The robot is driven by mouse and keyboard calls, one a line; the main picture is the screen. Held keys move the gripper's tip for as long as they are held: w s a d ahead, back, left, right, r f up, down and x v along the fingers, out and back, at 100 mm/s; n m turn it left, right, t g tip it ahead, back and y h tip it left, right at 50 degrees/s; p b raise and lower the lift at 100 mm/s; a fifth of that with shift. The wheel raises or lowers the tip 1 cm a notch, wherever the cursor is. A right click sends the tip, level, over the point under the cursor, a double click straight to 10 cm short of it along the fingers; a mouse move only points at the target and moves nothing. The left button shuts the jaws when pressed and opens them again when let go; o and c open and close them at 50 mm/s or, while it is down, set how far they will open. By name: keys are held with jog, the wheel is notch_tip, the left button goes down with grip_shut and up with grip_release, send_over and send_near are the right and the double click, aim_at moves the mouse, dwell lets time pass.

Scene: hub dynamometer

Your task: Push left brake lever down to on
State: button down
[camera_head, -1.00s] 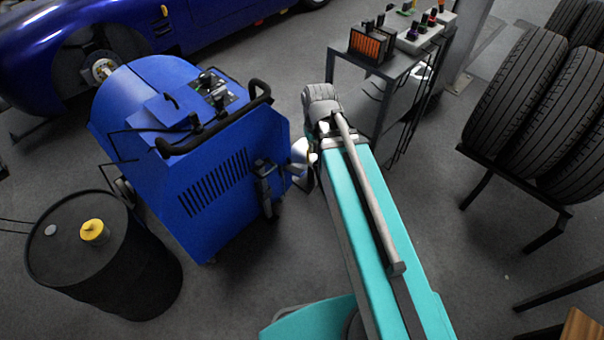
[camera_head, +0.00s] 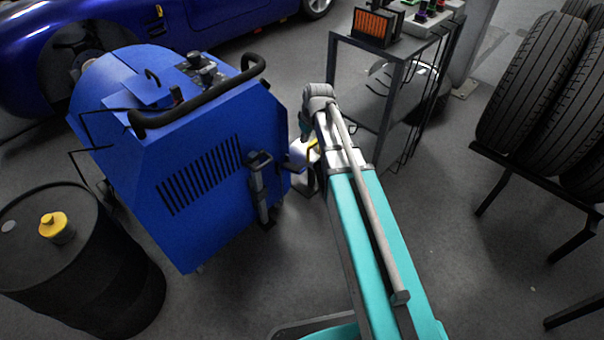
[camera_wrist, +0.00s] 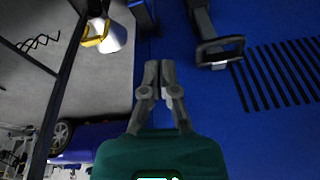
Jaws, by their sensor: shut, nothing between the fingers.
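The blue dynamometer unit (camera_head: 215,200) stands left of my arm. A black lever with a loop-shaped handle (camera_head: 258,185) is on its front face, right of the vent slots. It also shows in the wrist view, as a dark loop handle (camera_wrist: 220,50) at upper right, beside the slots. I cannot tell for sure that it is the left brake lever, nor read any on mark. My gripper (camera_wrist: 159,68) is shut and empty, in front of the blue panel and left of the loop handle in the wrist view, apart from it. In the head view my gripper is mostly hidden by my wrist.
A black drum (camera_head: 75,265) with a yellow cap stands at lower left. A grey cart (camera_head: 395,60) with boxes is behind my arm. Tyres on a rack (camera_head: 530,90) are at right. A white object with a yellow band (camera_wrist: 112,38) is near my gripper.

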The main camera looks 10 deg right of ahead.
jog(key=w+f+n+t+b, duration=0.1)
jog(key=w+f+n+b, duration=0.1)
jog(key=w+f+b, duration=0.6)
jog(key=shift+d+f+y+b, duration=0.35)
jog(key=shift+f+b, duration=0.35)
jog(key=shift+f, duration=0.45)
jog(key=shift+w, duration=0.1)
jog(key=shift+f, duration=0.15)
jog(key=b, duration=1)
send_over(297, 168)
jog(key=f, duration=0.9)
jog(key=shift+w+a+f, duration=0.2)
jog(key=shift+w+f, duration=0.05)
jog(key=shift+w, duration=0.05)
jog(key=shift+s+d+f+b, duration=0.15)
jog(key=shift+s+f+b, duration=0.1)
jog(key=shift+f+b, duration=0.25)
jog(key=shift+s+d+f+b, duration=0.2)
jog(key=shift+s+f+b, duration=0.05)
jog(key=shift+f+b, duration=0.3)
jog(key=shift+s+d+f+b, duration=0.15)
jog(key=shift+s+f+b, duration=0.1)
jog(key=shift+f+b, duration=0.25)
